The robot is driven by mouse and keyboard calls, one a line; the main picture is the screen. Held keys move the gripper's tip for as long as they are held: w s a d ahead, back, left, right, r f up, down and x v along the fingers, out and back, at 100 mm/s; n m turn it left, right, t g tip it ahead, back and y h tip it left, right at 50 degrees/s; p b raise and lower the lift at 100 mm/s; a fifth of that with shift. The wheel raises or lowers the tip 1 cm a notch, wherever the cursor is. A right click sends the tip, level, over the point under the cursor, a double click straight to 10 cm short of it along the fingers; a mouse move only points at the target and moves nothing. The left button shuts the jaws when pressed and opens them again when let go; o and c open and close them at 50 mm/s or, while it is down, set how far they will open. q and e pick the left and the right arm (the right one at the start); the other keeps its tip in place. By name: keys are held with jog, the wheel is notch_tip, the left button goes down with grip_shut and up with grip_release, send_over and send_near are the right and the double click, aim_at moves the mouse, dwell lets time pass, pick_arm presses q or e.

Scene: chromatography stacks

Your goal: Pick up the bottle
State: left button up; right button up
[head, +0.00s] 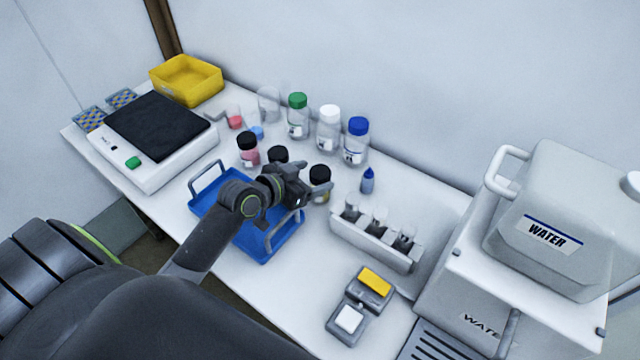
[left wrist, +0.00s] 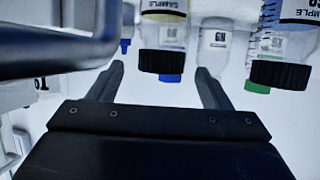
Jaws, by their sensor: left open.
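The task does not say which bottle. My left gripper (head: 300,186) is open above the blue tray's far right side, among the black-capped bottles. One black-capped bottle (head: 320,184) with yellowish contents stands just right of it. Another black-capped bottle (head: 278,154) is just behind it, partly hidden by the gripper. A third, with pink contents (head: 248,149), stands farther left. In the left wrist view the picture is upside down; a black-capped bottle (left wrist: 163,61) with a yellowish label lies in line with the gap between the open fingers (left wrist: 160,70). Contact is not visible. My right gripper is not in view.
Green-capped (head: 298,115), white-capped (head: 328,128) and blue-capped (head: 356,141) bottles stand behind. The blue tray (head: 256,243) has raised handles; one looms close in the left wrist view (left wrist: 60,54). A white vial rack (head: 375,246) is at right, a balance (head: 150,145) at left.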

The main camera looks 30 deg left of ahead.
aim_at(316, 174)
pick_arm(q)
jog(key=shift+x, duration=1.8)
jog(key=shift+a, duration=0.1)
jog(key=shift+c, duration=0.4)
